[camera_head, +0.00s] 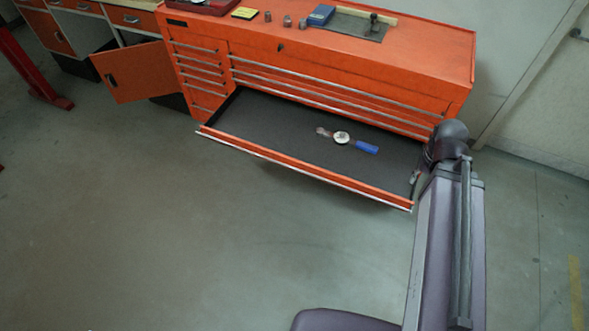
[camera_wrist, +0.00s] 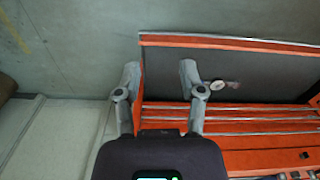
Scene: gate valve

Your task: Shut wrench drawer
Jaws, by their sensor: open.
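The wrench drawer (camera_head: 280,125) of the orange cabinet is pulled far out. Its dark liner holds a wrench (camera_head: 342,137) with a round dial and blue handle. The drawer's orange front edge (camera_head: 300,165) has a silver strip. In the wrist view the drawer front (camera_wrist: 230,42) lies at the top, and the wrench dial (camera_wrist: 217,85) shows beside the right finger. My gripper (camera_wrist: 158,75) is open and empty. Its fingers appear on either side of the drawer's end wall; I cannot tell their height over it. In the head view my arm mostly hides the gripper at the drawer's right end.
The orange cabinet (camera_head: 400,50) has other drawers, shut. An orange cupboard door (camera_head: 135,72) hangs open at the left. The floor before the drawer is clear. A wall stands right of the cabinet.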

